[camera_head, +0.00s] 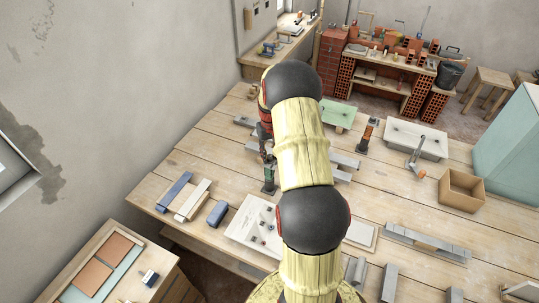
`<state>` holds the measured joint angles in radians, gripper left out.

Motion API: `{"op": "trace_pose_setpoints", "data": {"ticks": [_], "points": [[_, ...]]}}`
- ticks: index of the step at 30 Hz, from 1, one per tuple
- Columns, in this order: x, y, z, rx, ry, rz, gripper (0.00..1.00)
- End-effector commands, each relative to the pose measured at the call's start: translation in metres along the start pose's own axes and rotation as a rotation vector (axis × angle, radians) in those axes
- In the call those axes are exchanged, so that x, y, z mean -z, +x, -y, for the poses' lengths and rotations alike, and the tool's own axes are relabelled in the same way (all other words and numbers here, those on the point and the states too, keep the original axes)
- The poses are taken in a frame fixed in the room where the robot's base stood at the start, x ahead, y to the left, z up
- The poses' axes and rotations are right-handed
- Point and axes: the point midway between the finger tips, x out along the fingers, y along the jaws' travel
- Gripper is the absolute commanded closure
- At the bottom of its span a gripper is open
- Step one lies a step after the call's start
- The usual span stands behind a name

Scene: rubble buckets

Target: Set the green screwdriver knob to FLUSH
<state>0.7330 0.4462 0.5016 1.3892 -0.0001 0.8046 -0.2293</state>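My arm crosses the middle of the head view and hides part of the bench. My gripper (266,155) points down at the left of the arm, small and partly covered by it. Just below it stands a small dark upright piece with some green on it (269,180); I cannot tell whether the gripper touches it, or whether this is the green screwdriver knob. A white panel (240,230) with several small fittings lies nearer, partly behind my arm. No FLUSH marking can be read. The finger opening is too small to make out.
The wooden bench (150,190) holds a blue bar (175,187), a blue block (217,213), grey blocks (428,243), an open cardboard box (461,190), a white tray (430,142) and an orange-and-dark upright piece (369,132).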

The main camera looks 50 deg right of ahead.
Motion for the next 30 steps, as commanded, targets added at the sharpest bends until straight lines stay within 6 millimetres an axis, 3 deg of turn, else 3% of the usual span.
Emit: {"op": "trace_pose_setpoints", "data": {"ticks": [12,23,30], "points": [[0.0000,-0.0001,0.0000,0.000,0.000,0.000,0.99],[0.0001,0.0001,0.0000,0.000,0.036,0.000,1.00],[0.0004,0.0003,0.0000,0.000,0.171,-0.001,1.00]]}}
